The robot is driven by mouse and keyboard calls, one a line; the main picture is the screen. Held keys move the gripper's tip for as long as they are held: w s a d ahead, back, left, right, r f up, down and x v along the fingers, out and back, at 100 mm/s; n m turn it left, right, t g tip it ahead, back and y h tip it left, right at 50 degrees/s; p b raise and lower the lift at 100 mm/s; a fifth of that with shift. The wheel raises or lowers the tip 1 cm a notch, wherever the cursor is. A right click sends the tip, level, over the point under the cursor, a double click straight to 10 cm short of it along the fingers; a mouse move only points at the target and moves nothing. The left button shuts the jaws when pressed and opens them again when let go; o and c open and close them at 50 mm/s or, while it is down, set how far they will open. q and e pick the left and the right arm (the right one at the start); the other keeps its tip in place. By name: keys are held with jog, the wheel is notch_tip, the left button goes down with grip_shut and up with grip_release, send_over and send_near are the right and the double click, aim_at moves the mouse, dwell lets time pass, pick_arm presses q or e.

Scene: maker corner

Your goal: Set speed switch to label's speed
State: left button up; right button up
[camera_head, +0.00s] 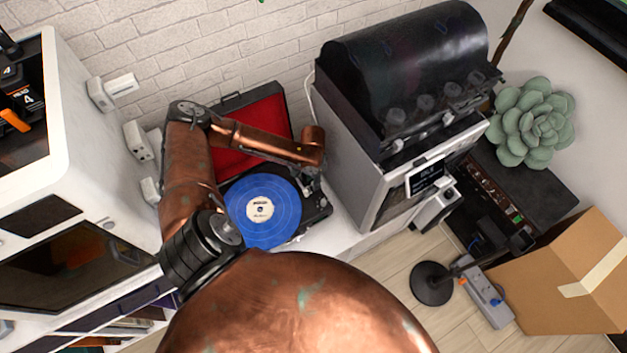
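A record player with an open, red-lined lid (252,135) stands against the white brick wall. A blue record (275,232) with a white centre label (260,208) lies on it. The label's print is too small to read. My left arm arches over the player from the left. My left gripper (314,186) is at the deck's right side, beside the record, pointing down. Its fingers are small and dark, so I cannot tell how far they are open or whether they touch anything. The speed switch cannot be made out. My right gripper is not in view.
A large grey-and-black machine (345,150) stands close to the right of the player. A white cabinet-like unit (85,130) is at the left. On the right are a green succulent (532,122), a cardboard box (545,290) and a power strip (487,297).

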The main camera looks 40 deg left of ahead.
pick_arm(q)
jog(key=shift+c, duration=0.4)
grip_shut()
